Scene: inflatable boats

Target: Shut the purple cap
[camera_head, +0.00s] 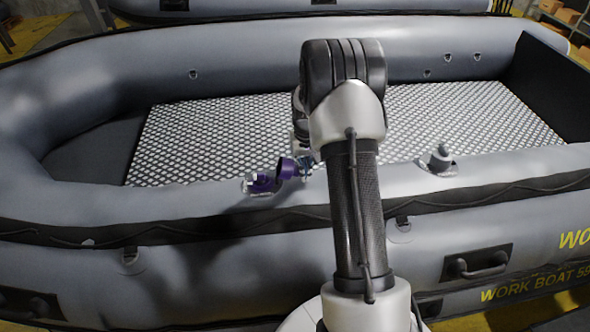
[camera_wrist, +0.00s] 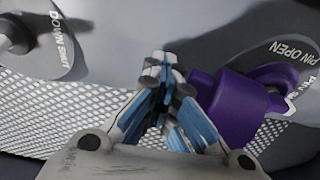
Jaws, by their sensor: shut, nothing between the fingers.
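The purple cap (camera_head: 287,168) stands open to the right of its purple valve (camera_head: 262,182) on the boat's near tube. In the wrist view the cap (camera_wrist: 232,112) is large and tilted, joined to the valve (camera_wrist: 270,76) beyond it at the right. The valve's grey patch reads "PIN OPEN". My gripper (camera_head: 305,164) is right beside the cap, on its right side in the head view. In the wrist view my gripper (camera_wrist: 163,66) is shut and empty, with the cap just right of the fingers. I cannot tell whether they touch.
A grey valve (camera_head: 440,160) with its cap on sits farther right on the same tube. Its patch (camera_wrist: 45,38), marked "DOWN SHUT", shows at the wrist view's upper left. The patterned boat floor (camera_head: 215,130) behind the tube is clear. A black handle (camera_head: 477,262) is on the outer side.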

